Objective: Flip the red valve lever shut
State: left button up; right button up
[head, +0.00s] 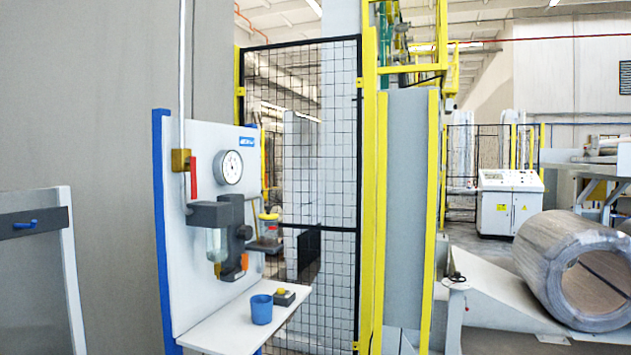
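The red valve lever (193,170) hangs vertically at the right side of a brass valve body (181,160). The valve sits on a thin grey pipe (182,80) that runs down the left part of a white panel with blue edges (205,140). The lever lies roughly parallel to the pipe. Neither of my grippers shows in the head view, so nothing of mine is near the lever.
Beside the valve are a round gauge (229,167) and a dark grey filter unit (215,213) with a clear bowl. A mesh fence (310,150) stands behind, right.

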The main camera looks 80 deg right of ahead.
aim_at(192, 160)
jog(key=z, duration=2.3)
